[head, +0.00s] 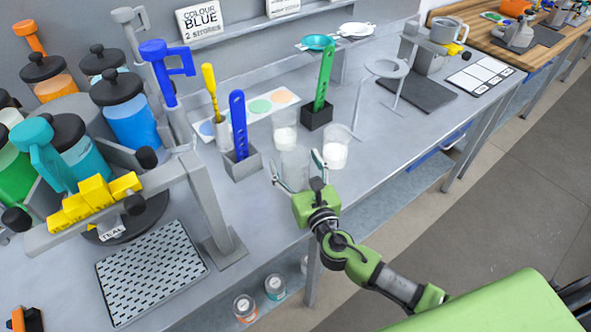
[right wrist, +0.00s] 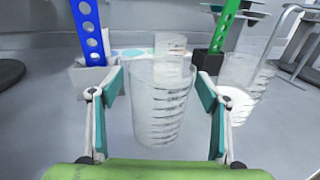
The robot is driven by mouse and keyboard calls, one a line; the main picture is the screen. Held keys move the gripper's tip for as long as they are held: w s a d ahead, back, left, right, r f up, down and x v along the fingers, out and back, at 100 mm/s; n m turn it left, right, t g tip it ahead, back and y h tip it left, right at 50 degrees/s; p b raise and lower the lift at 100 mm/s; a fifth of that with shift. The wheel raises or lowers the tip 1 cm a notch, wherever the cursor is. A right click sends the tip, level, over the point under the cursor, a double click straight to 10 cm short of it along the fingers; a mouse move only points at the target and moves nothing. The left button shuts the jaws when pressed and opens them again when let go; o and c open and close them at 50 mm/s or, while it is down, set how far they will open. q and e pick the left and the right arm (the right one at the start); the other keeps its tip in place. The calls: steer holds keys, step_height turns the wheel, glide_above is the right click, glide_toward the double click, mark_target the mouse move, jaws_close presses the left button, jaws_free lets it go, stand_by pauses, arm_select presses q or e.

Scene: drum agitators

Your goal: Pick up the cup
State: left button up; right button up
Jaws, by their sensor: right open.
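A clear, empty-looking cup (head: 294,160) stands upright on the grey bench. My right gripper (head: 297,163) is open, with its fingers on either side of this cup. In the right wrist view the clear cup (right wrist: 162,105) with its ridged markings stands between the two teal-padded fingers (right wrist: 163,95). Gaps show on both sides, so the fingers look apart from it. Two similar cups with white contents stand close by: one behind (head: 285,130) and one to the right (head: 336,150). My left gripper is not in view.
A grey holder with a blue perforated paddle (head: 238,125) stands left of the cup. A black holder with a green paddle (head: 325,78) stands behind. A clear stand (head: 388,70) is farther right. The bench's front edge is near my right arm.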

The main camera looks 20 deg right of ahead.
steer(key=shift+w, duration=0.1)
steer(key=c, duration=1)
steer(key=shift+c, duration=0.2)
steer(key=shift+r, duration=0.5)
step_height(320, 180, up, 3)
steer(key=shift+f, duration=0.15)
steer(key=s+a+r, duration=0.3)
steer(key=s+r, duration=0.6)
steer(key=s, duration=0.4)
steer(key=shift+s+a, duration=0.15)
steer(key=shift+s, duration=0.25)
